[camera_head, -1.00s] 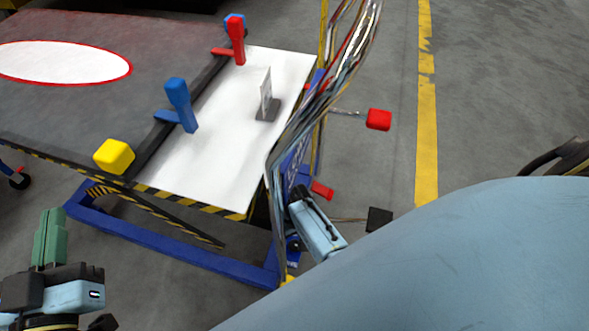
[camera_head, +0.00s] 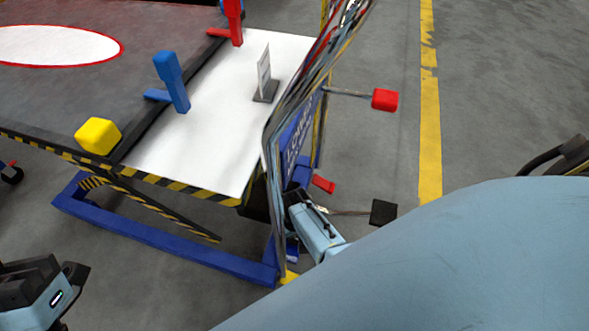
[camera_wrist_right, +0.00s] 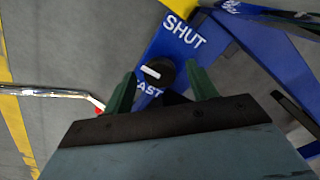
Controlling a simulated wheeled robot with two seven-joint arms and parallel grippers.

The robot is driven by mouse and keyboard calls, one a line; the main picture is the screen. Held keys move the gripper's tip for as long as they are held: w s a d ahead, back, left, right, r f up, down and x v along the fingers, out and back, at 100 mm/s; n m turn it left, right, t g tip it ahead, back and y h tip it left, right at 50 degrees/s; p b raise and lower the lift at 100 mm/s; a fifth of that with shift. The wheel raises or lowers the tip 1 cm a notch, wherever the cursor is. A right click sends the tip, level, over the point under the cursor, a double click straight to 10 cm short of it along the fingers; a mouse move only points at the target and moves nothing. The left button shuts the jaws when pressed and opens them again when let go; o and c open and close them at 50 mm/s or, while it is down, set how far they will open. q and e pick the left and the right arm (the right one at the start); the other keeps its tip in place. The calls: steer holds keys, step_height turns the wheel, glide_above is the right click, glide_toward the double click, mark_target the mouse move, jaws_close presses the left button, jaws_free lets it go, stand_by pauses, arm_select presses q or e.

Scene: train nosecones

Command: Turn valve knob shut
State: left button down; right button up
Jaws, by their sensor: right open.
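The valve knob (camera_wrist_right: 157,73) is round and black with a white pointer bar. It sits on a blue panel (camera_wrist_right: 180,45) between a "SHUT" label above right and a label reading "AST" below, partly hidden. The white bar lies nearly level, tilted down to the right. My right gripper (camera_wrist_right: 161,70) is open, with one green finger on each side of the knob; contact cannot be told. In the head view my right gripper (camera_head: 300,205) is beside the blue frame and its fingertips are hidden. My left gripper (camera_head: 35,288) is at lower left, its fingers not visible.
A lift table with a white top (camera_head: 220,110) carries blue (camera_head: 172,82) and red (camera_head: 234,22) clamps and a yellow block (camera_head: 98,136). Cables (camera_head: 295,100) hang along its right edge. Red (camera_head: 385,100) and black (camera_head: 383,212) blocks on rods stick out to the right.

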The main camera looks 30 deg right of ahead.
stand_by(0.3)
steer(key=c, duration=1)
